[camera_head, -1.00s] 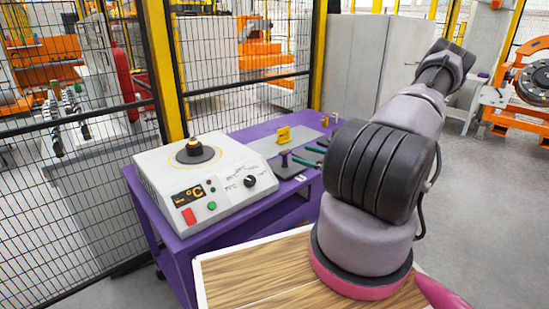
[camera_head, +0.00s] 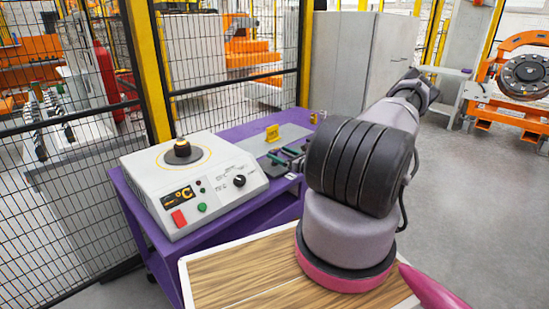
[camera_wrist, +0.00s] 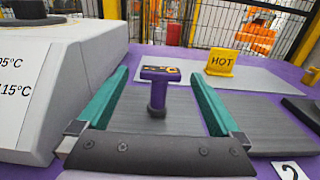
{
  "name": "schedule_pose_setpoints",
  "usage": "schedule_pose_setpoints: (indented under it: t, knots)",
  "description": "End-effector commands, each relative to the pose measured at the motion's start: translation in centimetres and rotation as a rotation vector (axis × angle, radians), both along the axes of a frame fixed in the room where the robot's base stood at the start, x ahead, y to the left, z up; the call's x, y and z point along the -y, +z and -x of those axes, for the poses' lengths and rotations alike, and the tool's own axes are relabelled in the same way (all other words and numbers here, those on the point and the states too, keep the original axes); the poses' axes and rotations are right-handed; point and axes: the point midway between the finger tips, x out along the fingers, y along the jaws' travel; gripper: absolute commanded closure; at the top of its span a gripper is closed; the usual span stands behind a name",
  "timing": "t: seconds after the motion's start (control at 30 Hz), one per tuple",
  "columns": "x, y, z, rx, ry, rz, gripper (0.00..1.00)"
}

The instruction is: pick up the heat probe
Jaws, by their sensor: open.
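The heat probe (camera_wrist: 158,92) is a purple T-shaped piece with a small display on its top bar and a dark round foot. It stands upright on a dark grey pad (camera_wrist: 140,120) in the wrist view. My gripper (camera_wrist: 159,75) is open, with one green finger to the left of the probe and one to the right. Both fingers are apart from it, with gaps on either side. In the head view my green fingers (camera_head: 282,155) are small over the purple table (camera_head: 232,214), and I cannot make out the probe clearly between them.
A white heater box (camera_head: 216,197) with a dial and round top stands left of the gripper, close to the left finger. A yellow HOT sign (camera_wrist: 222,62) stands behind the probe on a grey plate. A wire fence (camera_head: 215,85) lies beyond the table.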

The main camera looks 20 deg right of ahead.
Motion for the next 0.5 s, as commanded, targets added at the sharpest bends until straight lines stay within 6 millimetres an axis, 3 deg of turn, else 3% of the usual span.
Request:
schedule_pose_setpoints:
  t: [0.13, 0.4, 0.5]
  knots:
    - [-0.5, 0.0, -1.5, 0.001, 0.000, 0.002, 0.00]
    - [-0.5, 0.0, -1.8, 0.000, -0.001, 0.001, 0.00]
    - [-0.5, 0.0, -1.8, 0.000, -0.001, 0.001, 0.38]
